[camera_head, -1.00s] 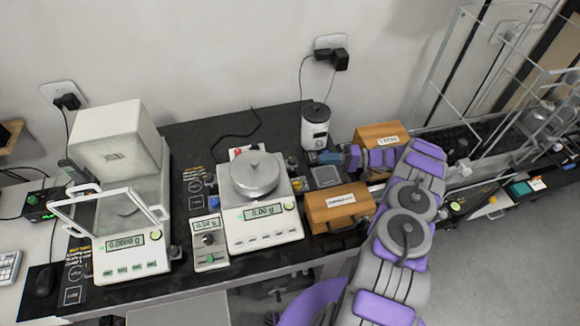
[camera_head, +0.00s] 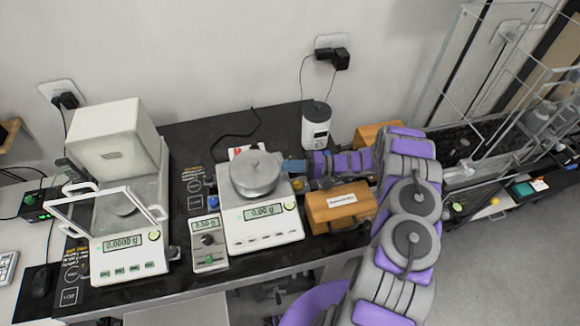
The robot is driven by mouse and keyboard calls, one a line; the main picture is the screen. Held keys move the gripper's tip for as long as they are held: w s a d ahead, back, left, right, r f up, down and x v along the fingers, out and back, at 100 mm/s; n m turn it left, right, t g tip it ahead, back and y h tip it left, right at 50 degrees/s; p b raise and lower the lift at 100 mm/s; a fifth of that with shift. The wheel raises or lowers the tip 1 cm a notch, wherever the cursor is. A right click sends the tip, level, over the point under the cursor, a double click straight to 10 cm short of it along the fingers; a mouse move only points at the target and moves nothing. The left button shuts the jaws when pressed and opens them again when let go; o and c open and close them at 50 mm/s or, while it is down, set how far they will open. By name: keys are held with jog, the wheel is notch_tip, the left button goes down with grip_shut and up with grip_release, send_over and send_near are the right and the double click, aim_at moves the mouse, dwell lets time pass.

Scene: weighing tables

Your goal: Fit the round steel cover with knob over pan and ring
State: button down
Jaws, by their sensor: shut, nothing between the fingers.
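The round steel cover (camera_head: 256,180) with a small knob on top sits on the middle balance (camera_head: 264,232), over its weighing place. It looks roughly level. The pan and ring are hidden beneath it, so I cannot tell how the cover seats on them. My gripper (camera_head: 293,167) reaches in from the right and is just right of the cover, near the balance's back right corner. It is shut and holds nothing. A small gap seems to lie between its tip and the cover.
A wooden box (camera_head: 340,207) stands right of the balance, below my arm; another wooden box (camera_head: 372,135) is behind it. A white canister (camera_head: 316,125) stands behind my gripper. A glass-doored balance (camera_head: 130,255) is at left. A small handheld-size device (camera_head: 208,243) sits between the balances.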

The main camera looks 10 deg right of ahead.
jog(key=shift+s+a, duration=0.1)
dwell(0.3)
jog(key=shift+s+a+p, duration=0.4)
jog(key=shift+a+p, duration=0.05)
jog(key=shift+a, duration=0.25)
jog(key=shift+d, duration=0.1)
jog(key=shift+w+d, duration=0.35)
jog(key=shift+d, duration=0.1)
jog(key=w+v, duration=0.2)
jog(key=v, duration=2)
jog(key=shift+d, duration=0.15)
jog(key=shift+d, duration=0.1)
